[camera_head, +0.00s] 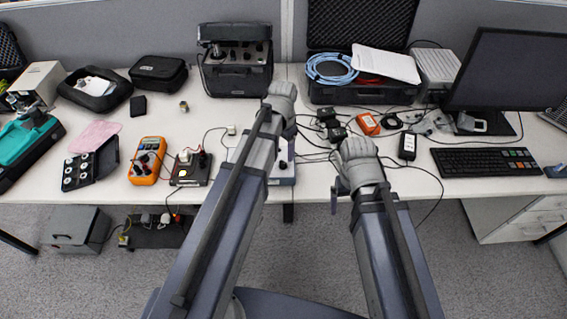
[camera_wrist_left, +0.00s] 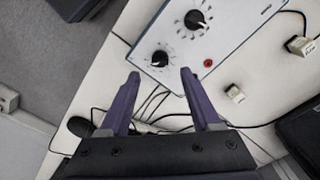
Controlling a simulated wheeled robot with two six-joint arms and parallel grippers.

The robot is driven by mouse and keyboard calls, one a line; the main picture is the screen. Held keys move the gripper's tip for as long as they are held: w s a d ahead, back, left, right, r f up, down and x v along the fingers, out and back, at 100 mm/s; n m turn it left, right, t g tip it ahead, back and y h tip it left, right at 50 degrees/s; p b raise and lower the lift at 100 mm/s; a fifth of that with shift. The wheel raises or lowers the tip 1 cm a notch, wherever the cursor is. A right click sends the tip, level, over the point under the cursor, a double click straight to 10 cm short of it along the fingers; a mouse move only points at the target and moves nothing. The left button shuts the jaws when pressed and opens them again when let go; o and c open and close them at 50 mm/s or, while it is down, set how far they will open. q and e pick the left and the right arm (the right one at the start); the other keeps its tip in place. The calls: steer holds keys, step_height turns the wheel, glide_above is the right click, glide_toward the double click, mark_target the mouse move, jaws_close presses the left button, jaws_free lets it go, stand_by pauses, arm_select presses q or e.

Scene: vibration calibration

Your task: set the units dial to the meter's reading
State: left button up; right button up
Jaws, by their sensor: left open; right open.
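A pale control box (camera_wrist_left: 215,40) with two black pointer dials, an upper dial (camera_wrist_left: 197,20) and a lower dial (camera_wrist_left: 160,58), shows in the left wrist view. I cannot tell which is the units dial. In the head view the box (camera_head: 284,174) is partly hidden behind my left arm. My left gripper (camera_wrist_left: 160,80) is open and empty, its fingertips near the lower dial, one on each side in the picture. An orange handheld meter (camera_head: 147,160) lies left on the table; its reading is too small to read. My right gripper (camera_head: 338,190) is open near the table's front edge, mostly hidden.
A small black device with a lit spot (camera_head: 190,168) stands between meter and control box. A red jack (camera_wrist_left: 208,63) and small pale connectors (camera_wrist_left: 235,94) are near the dials. Cables cross the table. A keyboard (camera_head: 485,162) and monitor (camera_head: 510,70) stand right.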

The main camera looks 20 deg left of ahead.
mark_target(283, 162)
arm_select(q)
step_height(283, 162, down, 5)
steer(key=b, duration=0.4)
steer(key=shift+f, duration=0.15)
jaws_close()
stand_by(0.4)
